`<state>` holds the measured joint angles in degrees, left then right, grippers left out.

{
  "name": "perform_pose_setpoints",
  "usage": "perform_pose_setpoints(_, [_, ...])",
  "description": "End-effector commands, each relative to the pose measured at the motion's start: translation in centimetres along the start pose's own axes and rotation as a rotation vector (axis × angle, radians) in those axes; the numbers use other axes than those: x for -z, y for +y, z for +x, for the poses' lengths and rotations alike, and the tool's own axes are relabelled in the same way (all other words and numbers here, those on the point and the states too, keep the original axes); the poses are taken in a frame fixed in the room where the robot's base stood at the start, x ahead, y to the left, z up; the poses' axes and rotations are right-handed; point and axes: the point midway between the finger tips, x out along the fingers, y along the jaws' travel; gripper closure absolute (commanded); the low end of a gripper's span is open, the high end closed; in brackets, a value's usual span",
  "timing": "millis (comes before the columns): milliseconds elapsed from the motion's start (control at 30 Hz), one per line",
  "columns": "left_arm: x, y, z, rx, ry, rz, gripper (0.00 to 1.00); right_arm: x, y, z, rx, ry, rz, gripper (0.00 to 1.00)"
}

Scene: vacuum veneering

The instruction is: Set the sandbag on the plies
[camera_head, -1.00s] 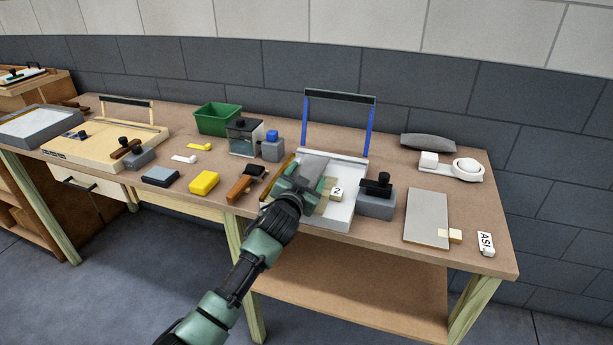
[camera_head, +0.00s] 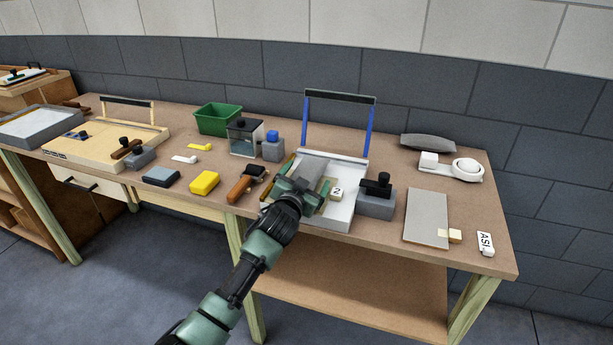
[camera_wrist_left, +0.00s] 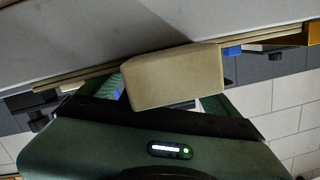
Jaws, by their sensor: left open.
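A grey, pillow-like thing (camera_head: 428,142), which looks like the sandbag, lies at the back right of the table, well apart from my grippers. My left gripper (camera_head: 307,196) is open, low over the white tray (camera_head: 340,214) of the blue-posted frame. In the left wrist view a tan block (camera_wrist_left: 173,79) sits between its spread fingers. Thin tan sheet edges (camera_wrist_left: 75,80), seemingly the plies, run behind the block along a pale grey surface. In the head view my gripper hides much of the plies. A small tag block (camera_head: 336,193) shows beside it. My right gripper is out of view.
A grey weight with a black knob (camera_head: 376,203) stands right of the tray. A grey plate (camera_head: 427,218) and a white round device (camera_head: 466,170) lie further right. A brush (camera_head: 244,186), yellow block (camera_head: 205,182) and green bin (camera_head: 217,119) are left.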

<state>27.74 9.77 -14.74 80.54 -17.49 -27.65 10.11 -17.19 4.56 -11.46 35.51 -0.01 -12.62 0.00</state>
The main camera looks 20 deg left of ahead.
Motion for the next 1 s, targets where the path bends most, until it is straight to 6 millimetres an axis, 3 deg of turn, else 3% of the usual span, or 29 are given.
perform_pose_setpoints(167, [-0.2,0.1,-0.9,-0.001,-0.001,0.0,0.08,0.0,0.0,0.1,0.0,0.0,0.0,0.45])
perform_pose_setpoints(600, [0.3,0.0,-7.1,0.001,0.01,0.0,0.08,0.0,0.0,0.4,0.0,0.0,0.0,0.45])
perform_pose_setpoints(1000, [0.4,-0.1,-7.9,0.002,0.011,0.001,0.08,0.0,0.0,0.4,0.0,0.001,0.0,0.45])
